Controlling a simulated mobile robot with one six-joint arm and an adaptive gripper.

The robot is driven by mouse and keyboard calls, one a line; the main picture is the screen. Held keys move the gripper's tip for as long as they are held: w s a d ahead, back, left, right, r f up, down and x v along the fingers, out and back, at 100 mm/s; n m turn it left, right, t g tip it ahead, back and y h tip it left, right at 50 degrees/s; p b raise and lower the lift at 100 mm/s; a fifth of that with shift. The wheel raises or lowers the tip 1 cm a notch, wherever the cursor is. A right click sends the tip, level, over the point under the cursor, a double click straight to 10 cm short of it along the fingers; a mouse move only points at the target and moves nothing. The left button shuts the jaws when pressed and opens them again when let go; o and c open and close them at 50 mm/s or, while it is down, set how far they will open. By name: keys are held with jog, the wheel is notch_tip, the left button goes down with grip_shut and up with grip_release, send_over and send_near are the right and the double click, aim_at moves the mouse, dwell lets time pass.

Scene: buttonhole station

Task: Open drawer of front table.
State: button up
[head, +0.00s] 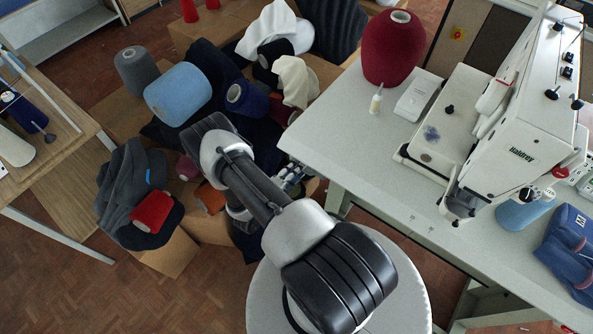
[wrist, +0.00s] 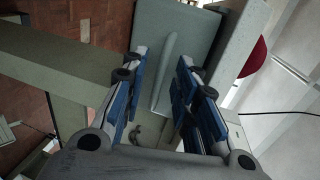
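The front table (head: 350,150) is a pale grey worktop carrying a sewing machine. In the wrist view its edge (wrist: 245,40) runs along the upper right. Beside it is a grey-green panel (wrist: 190,30), apparently the drawer front, with a raised bar like a handle (wrist: 167,65). My gripper (wrist: 162,62) is open, its blue-padded fingers apart on either side of the bar's line. I cannot tell whether they touch it. In the head view my gripper (head: 292,178) is at the table's left edge, partly hidden by my arm; the drawer is hidden there.
The sewing machine (head: 520,130), a dark red yarn cone (head: 393,50) and a small bottle (head: 376,101) stand on the table. Cardboard boxes (head: 165,258) with yarn and cloth crowd the left of my arm. A wooden table (head: 75,175) is at far left.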

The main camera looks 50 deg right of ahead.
jog(key=shift+d, duration=0.3)
jog(key=shift+c, duration=0.4)
grip_shut()
